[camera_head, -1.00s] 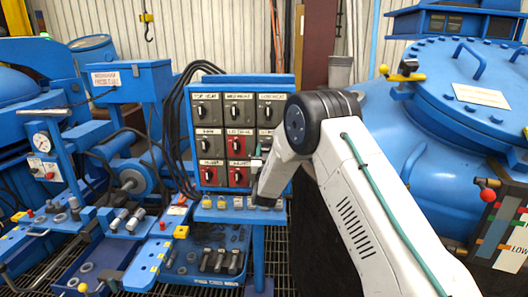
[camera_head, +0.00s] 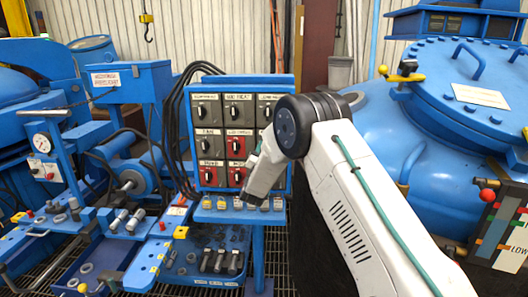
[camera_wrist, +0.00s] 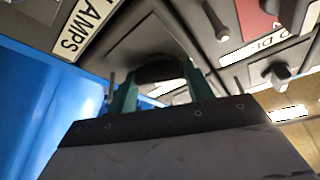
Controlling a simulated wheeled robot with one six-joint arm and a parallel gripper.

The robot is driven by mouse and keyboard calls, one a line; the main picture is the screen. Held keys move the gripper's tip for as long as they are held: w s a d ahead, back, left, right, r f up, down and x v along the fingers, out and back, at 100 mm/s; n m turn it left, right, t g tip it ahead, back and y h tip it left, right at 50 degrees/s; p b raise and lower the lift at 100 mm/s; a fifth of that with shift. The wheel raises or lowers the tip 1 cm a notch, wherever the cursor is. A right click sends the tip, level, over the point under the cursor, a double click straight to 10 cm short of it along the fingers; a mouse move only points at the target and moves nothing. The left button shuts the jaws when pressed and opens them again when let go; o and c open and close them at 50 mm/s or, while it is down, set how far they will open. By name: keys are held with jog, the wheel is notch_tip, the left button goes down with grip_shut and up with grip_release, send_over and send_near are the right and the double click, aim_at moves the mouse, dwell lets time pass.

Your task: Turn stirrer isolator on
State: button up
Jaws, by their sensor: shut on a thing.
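The isolator panel (camera_head: 293,181) stands upright at the middle of the head view. It carries rows of grey and red isolators with dark knobs. My gripper (camera_wrist: 155,76) has green fingers on either side of a dark isolator knob (camera_wrist: 158,70) in the wrist view, and is shut on it. That knob sits on a grey plate (camera_wrist: 137,40). My wrist covers the panel's right column in the head view, so this knob is hidden there. I cannot read a stirrer label. A partly visible label (camera_wrist: 84,22) in the wrist view reads "LAMPS".
A neighbouring red isolator plate (camera_wrist: 258,18) is close by in the wrist view. A blue shelf (camera_head: 226,215) with small parts is below the panel. Black cables (camera_head: 172,115) hang at its left. A large blue vessel (camera_head: 425,125) stands at the right.

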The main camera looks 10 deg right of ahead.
jog(key=m+g, duration=0.1)
jog(key=m, duration=0.4)
jog(key=m+g, duration=0.2)
jog(key=m, duration=0.2)
jog(key=m+g+h, duration=0.1)
jog(key=m+g, duration=0.1)
jog(key=m, duration=0.3)
jog(key=shift+w+a+r+m, duration=0.15)
jog(key=shift+a+r+m, duration=0.1)
jog(key=shift+m, duration=0.05)
jog(key=o, duration=1)
jog(key=shift+f, duration=0.1)
jog(key=shift+d, duration=0.1)
